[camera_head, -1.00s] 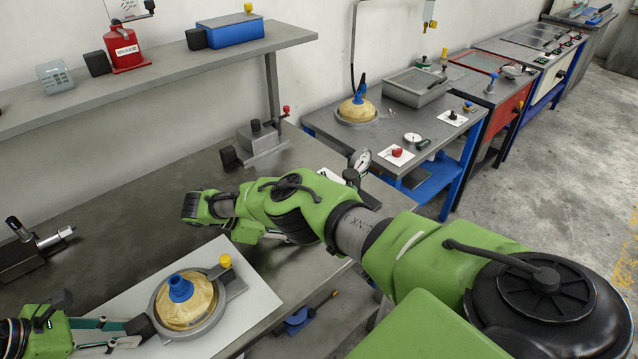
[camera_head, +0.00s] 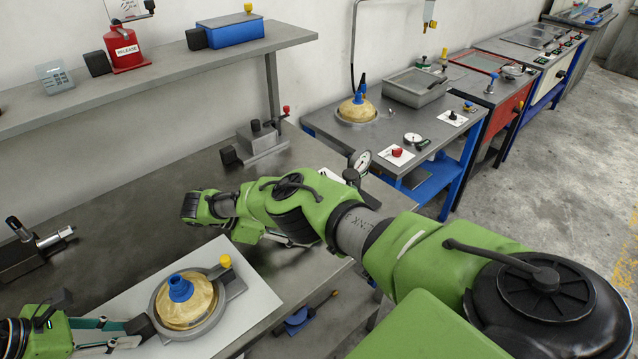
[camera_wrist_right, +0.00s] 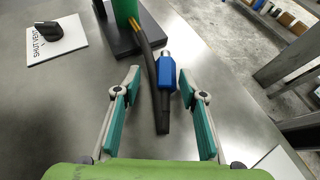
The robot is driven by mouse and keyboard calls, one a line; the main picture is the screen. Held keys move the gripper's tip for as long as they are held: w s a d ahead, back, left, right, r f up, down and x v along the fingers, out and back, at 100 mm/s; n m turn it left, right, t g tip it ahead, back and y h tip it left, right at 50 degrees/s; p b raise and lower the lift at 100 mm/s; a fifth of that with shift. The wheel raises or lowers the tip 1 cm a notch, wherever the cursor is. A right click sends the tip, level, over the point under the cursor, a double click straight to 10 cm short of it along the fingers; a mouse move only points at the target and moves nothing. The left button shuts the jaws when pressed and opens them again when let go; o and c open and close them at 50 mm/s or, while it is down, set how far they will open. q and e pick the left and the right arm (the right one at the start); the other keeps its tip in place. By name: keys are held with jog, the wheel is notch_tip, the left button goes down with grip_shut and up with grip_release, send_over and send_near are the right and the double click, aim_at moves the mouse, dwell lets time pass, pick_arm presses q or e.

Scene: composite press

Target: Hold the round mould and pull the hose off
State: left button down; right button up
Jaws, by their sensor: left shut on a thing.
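The round mould (camera_head: 188,299) sits on a white sheet at the lower left, a pale disc in a grey ring with a blue fitting (camera_head: 180,288) on top. My left gripper (camera_head: 138,332) is shut on the black grip block (camera_head: 143,325) at the ring's left side. My right gripper (camera_wrist_right: 158,84) is open, teal pads apart, in the right wrist view. A black hose (camera_wrist_right: 150,55) and a blue coupling (camera_wrist_right: 167,73) with a black end show between its fingers, apart from both pads; their depth is unclear. In the head view my right arm mostly hides this gripper.
A green post on a black base (camera_wrist_right: 122,42) stands beyond the hose. A black knob (camera_wrist_right: 58,38) on a white card is to its left. In the head view, a grey clamp block (camera_head: 262,143) stands at the bench's back; a shelf (camera_head: 150,75) runs above.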

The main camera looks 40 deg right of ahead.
notch_tip(320, 180, up, 10)
jog(key=shift+f, duration=0.25)
dwell(0.4)
pick_arm(q)
jog(key=c, duration=1.7)
grip_release()
jog(key=shift+a, duration=0.1)
